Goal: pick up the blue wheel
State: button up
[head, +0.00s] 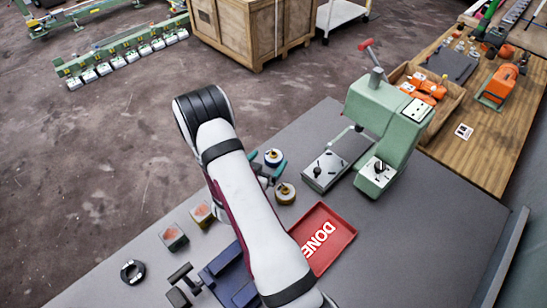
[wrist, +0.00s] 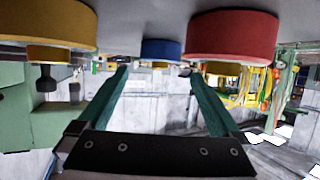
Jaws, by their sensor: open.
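In the wrist view, which appears upside down, the blue wheel (wrist: 161,48) is ahead, between the lines of the two fingers. My gripper (wrist: 157,72) is open and empty, its teal fingers spread. In the head view my gripper (head: 272,170) is partly hidden by my arm. A red wheel (wrist: 232,35) is at the right there.
A green press (head: 385,115) stands to the right on the table. A red DONE tray (head: 342,238) lies in front of it. Two small blocks (head: 173,237) and a black ring (head: 132,271) are at the left. Bare table lies between tray and right edge.

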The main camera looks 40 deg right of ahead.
aim_at(273, 155)
jog(key=x, duration=0.3)
jog(key=shift+d+f, duration=0.15)
jog(key=shift+d, duration=0.05)
grip_shut()
